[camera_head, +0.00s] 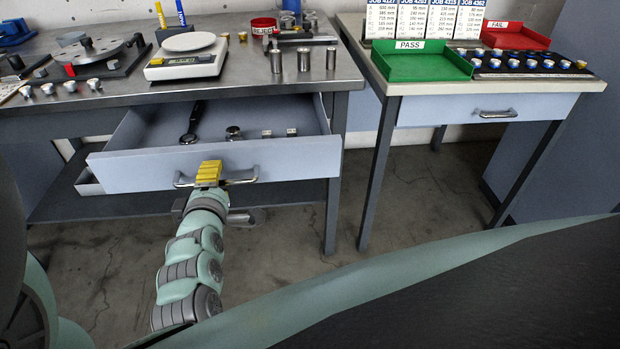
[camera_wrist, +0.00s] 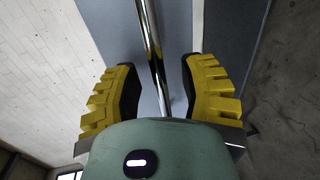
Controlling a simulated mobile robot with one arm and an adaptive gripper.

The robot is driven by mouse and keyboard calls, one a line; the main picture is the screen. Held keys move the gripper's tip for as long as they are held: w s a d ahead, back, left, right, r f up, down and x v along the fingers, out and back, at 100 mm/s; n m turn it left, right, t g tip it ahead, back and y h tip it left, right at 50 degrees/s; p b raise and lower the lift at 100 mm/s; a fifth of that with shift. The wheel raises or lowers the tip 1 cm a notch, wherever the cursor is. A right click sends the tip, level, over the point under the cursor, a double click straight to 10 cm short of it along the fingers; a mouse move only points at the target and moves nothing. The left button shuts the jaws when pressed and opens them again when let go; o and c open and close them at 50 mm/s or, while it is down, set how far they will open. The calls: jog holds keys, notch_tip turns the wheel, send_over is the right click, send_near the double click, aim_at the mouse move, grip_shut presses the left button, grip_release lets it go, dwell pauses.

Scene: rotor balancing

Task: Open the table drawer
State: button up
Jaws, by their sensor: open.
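The table drawer (camera_head: 130,171) is pulled out from the left workbench, and its inside shows. A wrench-like tool, a round metal piece and small blocks lie in it. Its bar handle (camera_head: 241,181) runs along the front panel. My gripper (camera_head: 208,173) is at the handle, with its yellow fingers in front of the panel. In the wrist view, the handle bar (camera_wrist: 153,50) passes between the two open fingers (camera_wrist: 158,92), with gaps on both sides. The panel (camera_wrist: 230,40) lies behind the bar. The gripper hides the handle's middle in the head view.
On the left bench stand a scale (camera_head: 187,60), a rotor fixture (camera_head: 90,52), metal cylinders (camera_head: 303,60) and a red container (camera_head: 263,26). The right table has a shut drawer (camera_head: 440,110), a green tray (camera_head: 425,73) and a red tray (camera_head: 515,38). The floor between the tables is clear.

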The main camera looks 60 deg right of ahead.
grip_shut()
dwell(0.4)
